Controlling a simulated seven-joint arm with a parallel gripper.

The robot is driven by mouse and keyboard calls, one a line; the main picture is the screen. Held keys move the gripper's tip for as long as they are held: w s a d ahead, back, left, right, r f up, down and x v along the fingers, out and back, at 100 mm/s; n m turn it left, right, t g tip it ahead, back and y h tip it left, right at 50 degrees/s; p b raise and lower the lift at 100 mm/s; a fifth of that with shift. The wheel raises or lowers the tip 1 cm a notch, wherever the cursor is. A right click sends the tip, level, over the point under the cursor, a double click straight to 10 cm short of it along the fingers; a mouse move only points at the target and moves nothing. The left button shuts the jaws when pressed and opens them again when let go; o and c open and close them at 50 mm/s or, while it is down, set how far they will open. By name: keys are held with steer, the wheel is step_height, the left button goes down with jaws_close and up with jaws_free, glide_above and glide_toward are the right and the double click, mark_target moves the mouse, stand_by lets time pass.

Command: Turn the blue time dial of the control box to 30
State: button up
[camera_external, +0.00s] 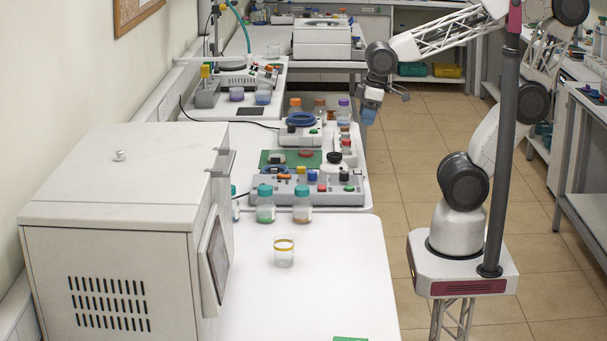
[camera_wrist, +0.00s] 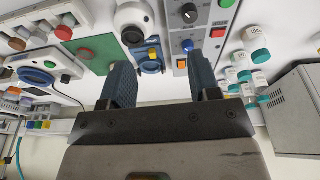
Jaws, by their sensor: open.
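The control box is a long grey box (camera_external: 335,200) on the white table in the external view. In the wrist view its grey panel (camera_wrist: 205,22) shows a small blue dial (camera_wrist: 187,45), with a black knob (camera_wrist: 189,12) above it. The dial's setting is too small to read. My gripper (camera_external: 370,108) is in the air beyond the table's right edge, behind and to the right of the box. In the wrist view my gripper (camera_wrist: 160,62) has its blue fingers wide apart with nothing held. The dial lies near the right finger's tip, apart from it.
Teal-capped bottles (camera_external: 265,207) stand before the box. A yellow-rimmed jar (camera_external: 284,255) and a large white oven (camera_external: 120,235) are nearer. Behind the box are a green board (camera_external: 283,158) and a blue-ringed device (camera_external: 302,130). Air around my gripper is free.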

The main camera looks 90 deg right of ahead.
steer(key=w+a+f+n+g, duration=0.1)
steer(key=w+a+f+n, duration=0.15)
steer(key=w, duration=0.55)
steer(key=n+g, duration=0.1)
steer(key=n, duration=0.2)
glide_toward(312, 172)
steer(key=shift+s+d+f+m, duration=0.15)
steer(key=shift+s+f+m, duration=0.1)
steer(key=shift+s+f, duration=0.2)
steer(key=shift+w+a+f, duration=0.25)
steer(key=shift+w+f, duration=0.15)
steer(key=shift+w, duration=0.15)
steer(key=shift+d+f, duration=0.15)
steer(key=shift+f, duration=3.75)
steer(key=c, duration=0.9)
